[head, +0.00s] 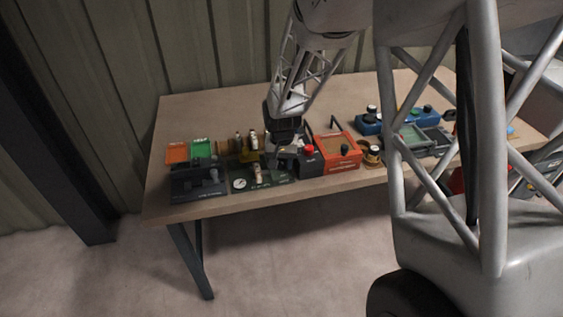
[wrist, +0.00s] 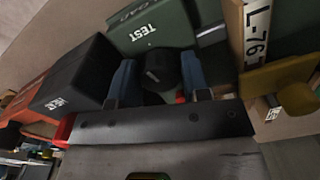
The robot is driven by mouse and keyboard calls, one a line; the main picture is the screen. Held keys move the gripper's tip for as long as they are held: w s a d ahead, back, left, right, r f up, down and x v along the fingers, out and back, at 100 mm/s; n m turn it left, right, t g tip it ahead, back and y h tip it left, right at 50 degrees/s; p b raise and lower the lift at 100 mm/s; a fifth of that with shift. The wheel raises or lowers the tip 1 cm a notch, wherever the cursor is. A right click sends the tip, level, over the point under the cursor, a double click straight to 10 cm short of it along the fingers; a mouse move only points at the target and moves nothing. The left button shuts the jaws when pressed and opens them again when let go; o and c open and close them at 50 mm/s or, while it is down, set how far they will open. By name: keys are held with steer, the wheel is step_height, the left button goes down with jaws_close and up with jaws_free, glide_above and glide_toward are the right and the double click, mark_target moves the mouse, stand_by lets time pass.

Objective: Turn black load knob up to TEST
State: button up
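The black load knob (wrist: 160,70) stands on a dark green panel (wrist: 178,28) in the wrist view. White TEST lettering is on the panel just above the knob in that picture, with a partly cut-off LOAD label beyond it. My gripper (wrist: 158,75) has its two blue fingers on either side of the knob, open, with narrow gaps seeming to remain. In the head view my gripper (head: 284,150) is low over the right part of the green panel (head: 240,178), and the knob cannot be made out there. The knob's pointer direction is not clear.
A black box with an orange unit (head: 336,151) stands close to the right of my gripper. Brass-coloured fittings (head: 247,152) stand behind the panel. A dark unit (head: 196,183) sits at the left. Blue and grey units lie further right. The table's front left is clear.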

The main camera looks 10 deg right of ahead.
mark_target(281, 161)
steer(key=shift+o, duration=0.2)
steer(key=shift+r, duration=0.1)
steer(key=shift+r, duration=3.8)
steer(key=shift+n, duration=0.3)
steer(key=n, duration=0.4)
steer(key=shift+n, duration=0.4)
steer(key=n, duration=0.5)
steer(key=shift+f, duration=0.1)
steer(key=shift+f, duration=3.85)
steer(key=shift+c, duration=0.5)
